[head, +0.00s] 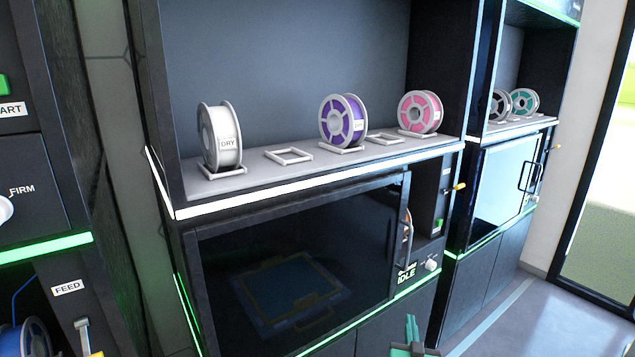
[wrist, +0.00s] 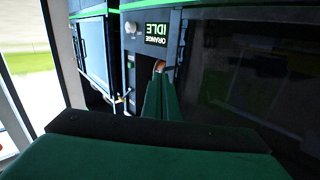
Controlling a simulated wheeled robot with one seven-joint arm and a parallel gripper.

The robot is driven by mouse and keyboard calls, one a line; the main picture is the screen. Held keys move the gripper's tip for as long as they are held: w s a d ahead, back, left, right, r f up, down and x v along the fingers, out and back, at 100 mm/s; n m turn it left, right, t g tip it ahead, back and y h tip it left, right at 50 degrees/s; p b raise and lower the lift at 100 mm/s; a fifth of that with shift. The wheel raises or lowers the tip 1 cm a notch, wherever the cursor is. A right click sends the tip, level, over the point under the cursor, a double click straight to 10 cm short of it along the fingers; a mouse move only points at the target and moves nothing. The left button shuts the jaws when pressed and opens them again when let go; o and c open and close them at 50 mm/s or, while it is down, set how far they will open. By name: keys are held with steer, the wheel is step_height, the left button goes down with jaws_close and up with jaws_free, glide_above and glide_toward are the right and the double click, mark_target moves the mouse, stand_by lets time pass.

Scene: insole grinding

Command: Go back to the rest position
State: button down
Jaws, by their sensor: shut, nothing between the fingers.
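My gripper (head: 412,330) shows at the bottom edge of the head view, in front of the lower right part of the printer cabinet. Its green fingers are together with nothing between them. In the wrist view the shut fingers (wrist: 158,98) point toward the printer's front, near the panel marked IDLE and ORANGE (wrist: 157,35). I cannot tell from these views how close the fingertips are to the panel. The rest of my arm is out of the head view.
The printer's dark glass door (head: 300,260) is closed, with a handle (head: 407,235) at its right. On the shelf above stand white (head: 220,137), purple (head: 343,120) and pink (head: 420,112) spools, with empty square holders (head: 288,155) between. Open floor (head: 510,310) lies at right.

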steer(key=s+a+f, duration=1.1)
steer(key=s+a, duration=0.2)
steer(key=s+a+f+g, duration=0.15)
steer(key=s+a, duration=0.25)
steer(key=s, duration=0.4)
steer(key=s+a+f+t, duration=0.1)
steer(key=s+a+f, duration=0.2)
steer(key=s+a, duration=0.35)
steer(key=s+a+r+g+y, duration=0.1)
steer(key=s, duration=0.7)
steer(key=s+a+r+y, duration=0.1)
steer(key=s+a, duration=0.1)
steer(key=s, duration=0.6)
steer(key=s+a+r+n, duration=0.1)
steer(key=s+r, duration=0.3)
steer(key=s, duration=0.3)
steer(key=s+r+n+y, duration=0.1)
steer(key=s+r+n, duration=0.1)
steer(key=s+r, duration=0.3)
steer(key=s, duration=0.2)
steer(key=shift+s+a+r+y, duration=0.3)
steer(key=shift+s+a, duration=0.05)
